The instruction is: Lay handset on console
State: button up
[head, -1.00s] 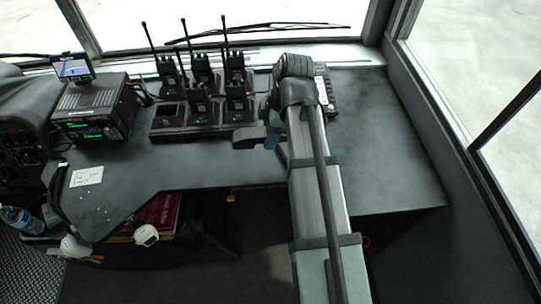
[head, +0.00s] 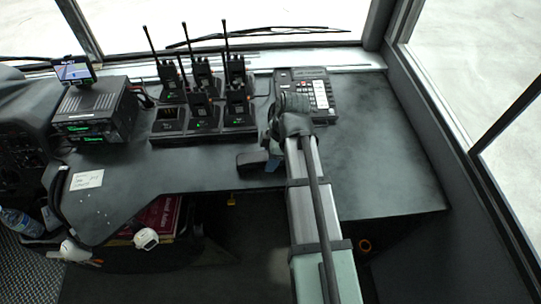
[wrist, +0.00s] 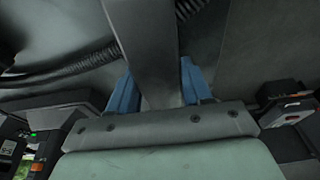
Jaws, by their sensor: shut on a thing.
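The handset (head: 251,160) is a dark grey bar, seen in the head view just left of my wrist, over the front part of the dark dashboard. In the wrist view the handset (wrist: 145,45) runs between the two blue fingers. My gripper (head: 273,164) is shut on it; the fingers also show in the wrist view (wrist: 160,88). My arm hides part of the handset. The console (head: 303,90), a dark keypad unit with pale buttons, sits at the back of the dashboard behind my wrist, which covers its lower left. I cannot tell the handset's exact height above the dashboard.
A charger rack (head: 205,127) with several upright radios stands left of the console. A radio unit (head: 96,112) with a small screen is further left. A coiled cord (wrist: 190,8) crosses the wrist view. The dashboard (head: 390,150) right of my arm is clear.

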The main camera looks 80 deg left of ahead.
jog(key=shift+f, duration=0.15)
jog(key=o, duration=1.2)
jog(key=shift+c, duration=0.2)
jog(key=v, duration=1.2)
jog(key=shift+r, duration=0.2)
